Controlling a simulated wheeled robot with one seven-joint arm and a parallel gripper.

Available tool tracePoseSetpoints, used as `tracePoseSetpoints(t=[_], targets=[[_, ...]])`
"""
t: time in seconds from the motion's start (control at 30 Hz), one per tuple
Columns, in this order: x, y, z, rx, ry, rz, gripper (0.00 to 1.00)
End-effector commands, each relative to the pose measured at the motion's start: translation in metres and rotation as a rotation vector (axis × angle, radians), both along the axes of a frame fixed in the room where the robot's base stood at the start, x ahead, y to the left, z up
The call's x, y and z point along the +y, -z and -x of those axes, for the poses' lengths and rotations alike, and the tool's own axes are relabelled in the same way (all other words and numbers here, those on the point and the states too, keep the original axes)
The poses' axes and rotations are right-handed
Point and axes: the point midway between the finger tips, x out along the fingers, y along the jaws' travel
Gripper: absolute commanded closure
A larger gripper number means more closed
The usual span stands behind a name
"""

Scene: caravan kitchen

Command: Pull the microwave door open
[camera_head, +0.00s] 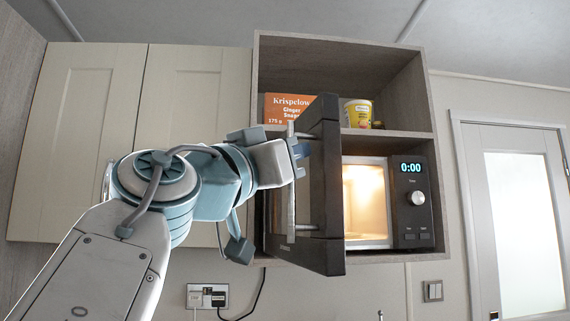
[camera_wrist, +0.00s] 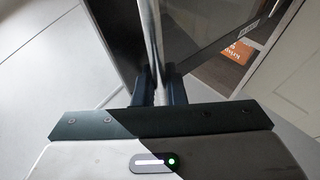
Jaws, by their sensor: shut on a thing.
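The microwave (camera_head: 413,195) stands in the lower bay of a wall shelf unit, its inside lit and its display reading 0:00. Its dark door (camera_head: 328,190) is swung out towards me, standing well away from the lit opening. A metal bar handle (camera_head: 291,190) runs upright along the door's outer face. My gripper (camera_head: 300,151) is shut on the handle at its upper half. In the wrist view, the two dark fingers of my gripper (camera_wrist: 158,88) sit on either side of the handle (camera_wrist: 152,35), with the door's glass (camera_wrist: 205,25) to the right.
An orange Krispelow box (camera_head: 283,108) and a yellow tub (camera_head: 358,113) stand on the shelf above. Closed cream cupboards (camera_head: 95,130) lie to the left. A socket with a black cable (camera_head: 208,296) is below. A door with a frosted pane (camera_head: 523,225) is at right.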

Motion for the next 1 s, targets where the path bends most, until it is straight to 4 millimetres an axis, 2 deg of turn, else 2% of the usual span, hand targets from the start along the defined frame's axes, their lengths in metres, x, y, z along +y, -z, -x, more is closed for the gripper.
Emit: tracePoseSetpoints(t=[0.03, 0.33, 0.93, 0.97, 1.0], targets=[[0.012, -0.012, 0.002, -0.008, 0.023, 0.016, 1.00], [0.040, -0.008, 0.001, -0.007, 0.133, 0.011, 1.00], [0.046, -0.002, 0.001, -0.004, 0.163, 0.005, 1.00], [0.046, -0.002, 0.001, -0.004, 0.163, 0.005, 0.84], [0.046, -0.002, 0.001, -0.003, 0.163, 0.004, 0.81]])
